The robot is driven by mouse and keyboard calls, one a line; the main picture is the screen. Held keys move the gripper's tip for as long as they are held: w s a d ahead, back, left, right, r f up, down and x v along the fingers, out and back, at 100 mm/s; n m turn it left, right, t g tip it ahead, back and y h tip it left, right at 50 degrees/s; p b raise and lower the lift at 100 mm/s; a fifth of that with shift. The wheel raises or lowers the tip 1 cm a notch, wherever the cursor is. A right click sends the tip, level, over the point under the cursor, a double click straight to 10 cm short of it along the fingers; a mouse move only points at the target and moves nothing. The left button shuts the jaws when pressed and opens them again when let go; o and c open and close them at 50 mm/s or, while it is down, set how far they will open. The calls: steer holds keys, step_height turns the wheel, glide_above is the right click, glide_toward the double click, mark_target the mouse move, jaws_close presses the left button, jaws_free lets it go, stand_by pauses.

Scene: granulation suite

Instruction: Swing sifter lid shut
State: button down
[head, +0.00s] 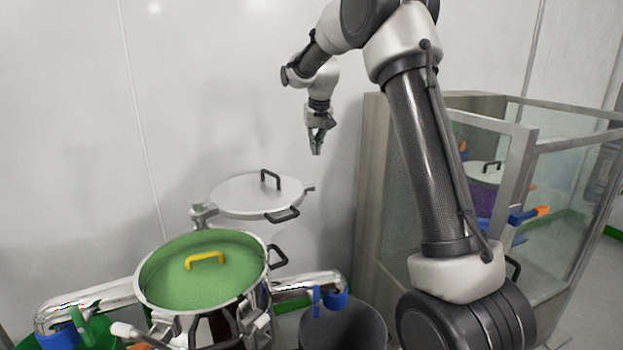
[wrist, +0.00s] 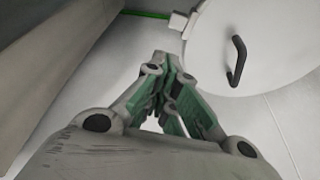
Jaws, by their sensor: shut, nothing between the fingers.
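The sifter (head: 272,257) is a shiny metal drum at the lower left of the head view, with a green inner surface and a yellow handle (head: 205,260) inside its rim. Its round grey lid (head: 240,197) is swung off to the back, level and apart from the open drum. The lid has a black handle on top and another at its front edge. It also fills the upper right of the wrist view (wrist: 272,70). My gripper (head: 316,150) is shut and empty, pointing down, above and to the right of the lid, not touching it.
A glass-walled metal enclosure (head: 480,120) stands on the right, with another lidded vessel inside. A grey bin (head: 345,325) stands in front of it. Shiny pipes with blue ends stick out on both sides of the sifter. A white wall is behind.

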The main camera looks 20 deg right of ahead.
steer(key=w+a+r+x, duration=0.1)
steer(key=w+x, duration=0.2)
steer(key=x, duration=1.1)
steer(key=shift+s, duration=2.2)
steer(key=shift+s, duration=0.1)
